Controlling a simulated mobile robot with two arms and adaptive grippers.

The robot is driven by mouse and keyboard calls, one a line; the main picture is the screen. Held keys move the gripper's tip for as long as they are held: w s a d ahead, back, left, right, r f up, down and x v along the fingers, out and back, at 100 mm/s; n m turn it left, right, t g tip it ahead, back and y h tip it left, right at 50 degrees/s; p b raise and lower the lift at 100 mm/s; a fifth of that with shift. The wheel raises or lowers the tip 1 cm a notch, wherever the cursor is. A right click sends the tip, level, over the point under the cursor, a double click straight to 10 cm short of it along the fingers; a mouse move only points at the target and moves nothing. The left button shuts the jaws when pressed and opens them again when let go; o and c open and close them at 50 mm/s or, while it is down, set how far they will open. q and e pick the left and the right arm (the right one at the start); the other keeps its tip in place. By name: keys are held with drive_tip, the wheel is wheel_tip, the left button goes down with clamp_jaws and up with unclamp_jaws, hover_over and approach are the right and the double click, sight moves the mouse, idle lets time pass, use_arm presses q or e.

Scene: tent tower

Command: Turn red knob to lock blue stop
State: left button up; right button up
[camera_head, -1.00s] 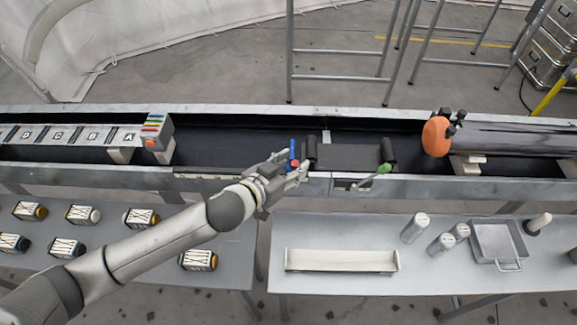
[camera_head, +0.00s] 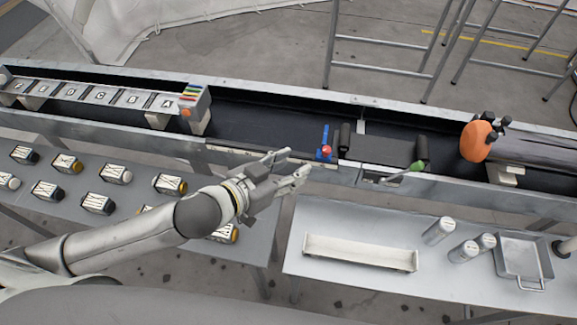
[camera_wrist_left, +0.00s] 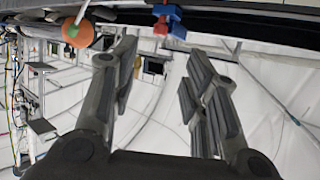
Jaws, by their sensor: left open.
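The red knob (camera_head: 326,150) sits on the blue stop (camera_head: 323,155) at the near rail of the conveyor, just left of a black roller. In the left wrist view the red knob (camera_wrist_left: 161,28) and blue stop (camera_wrist_left: 176,22) show at the top, beyond the fingers. My left gripper (camera_head: 291,166) is open and empty, left of the knob and apart from it, over the near rail edge. It also shows in the left wrist view (camera_wrist_left: 160,80) with its fingers spread. My right gripper is not in view.
An orange disc (camera_head: 478,141) is farther right on the conveyor. A lettered rack (camera_head: 90,95) is at left. A lower table (camera_head: 300,265) holds a white tray (camera_head: 360,252), several cylinders and a metal pan (camera_head: 521,258).

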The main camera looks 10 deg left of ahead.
use_arm(q)
drive_tip(key=n+t+y+p, duration=0.2)
drive_tip(key=n+y, duration=0.7)
drive_tip(key=y, duration=0.1)
approach(327, 150)
drive_tip(key=p+x, duration=0.2)
drive_tip(key=x, duration=0.5)
drive_tip(key=shift+w+p, duration=0.25)
drive_tip(key=shift+p, duration=0.15)
drive_tip(key=shift+w+a+f, duration=0.15)
drive_tip(key=shift+w+f, duration=0.2)
drive_tip(key=shift+w, duration=0.15)
drive_tip(key=shift+c, duration=0.4)
